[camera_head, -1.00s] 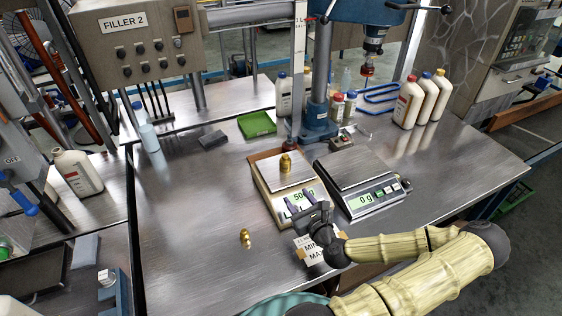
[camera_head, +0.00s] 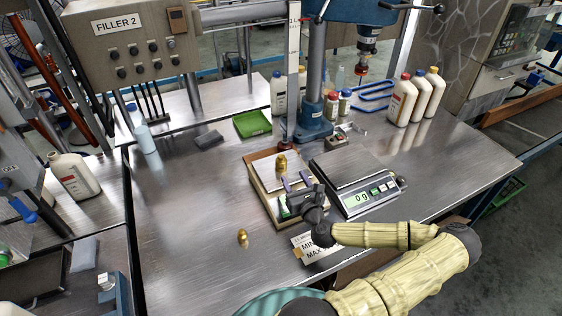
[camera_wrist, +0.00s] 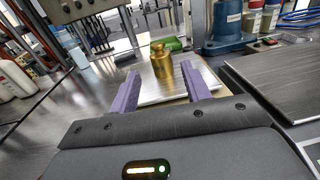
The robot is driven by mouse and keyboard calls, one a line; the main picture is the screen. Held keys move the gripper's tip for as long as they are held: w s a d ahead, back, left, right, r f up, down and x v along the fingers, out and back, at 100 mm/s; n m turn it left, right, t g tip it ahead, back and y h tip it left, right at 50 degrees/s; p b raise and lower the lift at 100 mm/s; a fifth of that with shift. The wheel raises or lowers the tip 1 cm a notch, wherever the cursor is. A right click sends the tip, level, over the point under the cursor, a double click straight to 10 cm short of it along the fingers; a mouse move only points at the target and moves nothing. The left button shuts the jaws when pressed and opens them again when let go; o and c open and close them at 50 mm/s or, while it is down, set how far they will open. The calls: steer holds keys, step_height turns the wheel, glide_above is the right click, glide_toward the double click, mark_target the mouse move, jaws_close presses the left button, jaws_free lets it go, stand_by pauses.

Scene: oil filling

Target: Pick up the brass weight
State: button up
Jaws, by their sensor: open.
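A brass weight (camera_head: 282,165) stands upright on the pan of the left scale (camera_head: 262,201). In the wrist view the brass weight (camera_wrist: 161,61) is ahead of my gripper, between the lines of its two purple fingers. My gripper (camera_head: 294,183) is open and empty, just in front of the weight and over the front of the left scale, hiding most of its display. In the wrist view my gripper (camera_wrist: 161,88) shows its fingers spread, with the weight beyond the tips. A second, smaller brass weight (camera_head: 242,236) stands on the bench left of the scales.
A second scale (camera_head: 347,170) reading 0 g stands to the right. A blue drill-press-like stand (camera_head: 316,115) rises behind the scales. A green tray (camera_head: 252,124), bottles (camera_head: 403,101) and a printed card (camera_head: 312,250) are around. The bench's left middle is clear.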

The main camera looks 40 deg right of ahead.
mark_target(283, 159)
steer(key=p+x, duration=0.1)
steer(key=x, duration=0.5)
steer(key=shift+w, duration=0.1)
steer(key=shift+w+r+p, duration=0.15)
steer(key=shift+w+p, duration=0.15)
steer(key=shift+p, duration=0.2)
steer(key=p+x, duration=0.1)
steer(key=x, duration=0.3)
steer(key=shift+w+p, duration=0.25)
steer(key=shift+p, duration=0.15)
steer(key=shift+w, duration=0.15)
steer(key=shift+s+d, duration=0.2)
steer(key=shift+s, duration=0.05)
steer(key=shift+w+a, duration=0.1)
steer(key=shift+a, duration=0.15)
